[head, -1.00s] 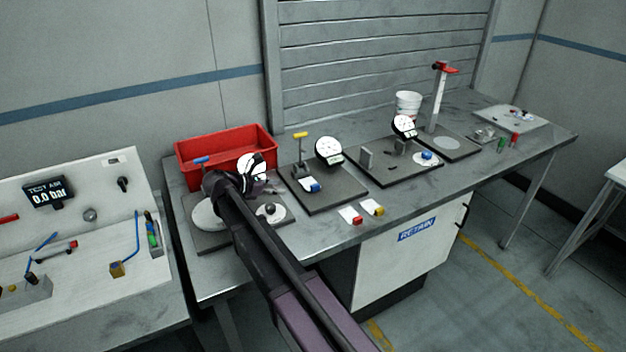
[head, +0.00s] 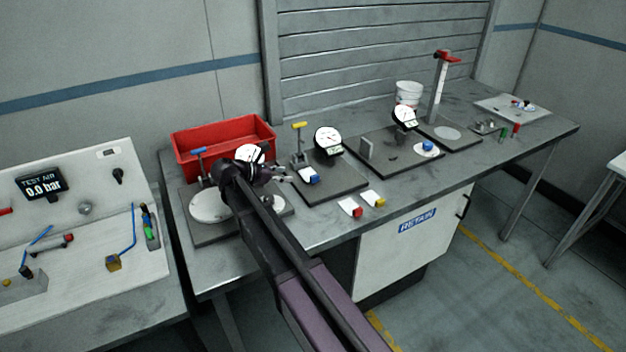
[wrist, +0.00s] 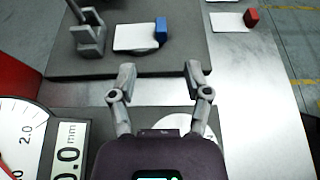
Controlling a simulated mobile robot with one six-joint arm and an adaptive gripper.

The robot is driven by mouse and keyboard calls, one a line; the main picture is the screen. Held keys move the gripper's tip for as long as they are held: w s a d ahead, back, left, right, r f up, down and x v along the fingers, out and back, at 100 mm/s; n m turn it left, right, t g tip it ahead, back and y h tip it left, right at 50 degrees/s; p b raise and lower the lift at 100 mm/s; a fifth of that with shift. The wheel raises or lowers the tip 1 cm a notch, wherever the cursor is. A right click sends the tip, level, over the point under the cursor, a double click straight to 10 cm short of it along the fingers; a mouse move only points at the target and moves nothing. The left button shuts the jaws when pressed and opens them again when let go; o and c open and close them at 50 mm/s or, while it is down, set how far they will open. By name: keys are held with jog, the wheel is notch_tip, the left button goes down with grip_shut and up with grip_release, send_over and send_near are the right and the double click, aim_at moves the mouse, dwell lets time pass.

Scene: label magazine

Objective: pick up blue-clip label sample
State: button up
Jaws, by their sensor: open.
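The blue-clip label sample (head: 305,174) is a small white label with a blue clip at its right end. It lies on the dark base plate of the middle gauge stand. In the wrist view the sample (wrist: 135,37) is ahead of my fingers, with the blue clip at the upper middle and a grey clamp post to its left. My gripper (head: 284,177) is left of the sample in the head view. In the wrist view my gripper (wrist: 160,72) is open and empty, its fingertips apart from the sample and near the plate's front edge.
Red-clip (head: 351,210) and yellow-clip (head: 373,199) samples lie on the bench front. A gauge (head: 328,141) and yellow-handled clamp (head: 299,140) stand behind the blue-clip sample. A red bin (head: 225,141) is at the back left. Another blue piece (head: 427,146) sits on the right stand.

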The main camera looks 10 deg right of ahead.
aim_at(310, 178)
jog(key=shift+b+x, duration=0.85)
jog(key=shift+x, duration=1.9)
jog(key=shift+w+d+f+b, duration=0.1)
jog(key=shift+d+f+b, duration=0.35)
jog(key=shift+f+b, duration=0.1)
jog(key=b+x, duration=0.1)
jog(key=x, duration=0.1)
jog(key=shift+d+f, duration=0.25)
jog(key=shift+f, duration=0.05)
jog(key=shift+w+d+f+b, duration=0.1)
jog(key=shift+w+d+b, duration=0.2)
jog(key=shift+d, duration=0.25)
grip_shut()
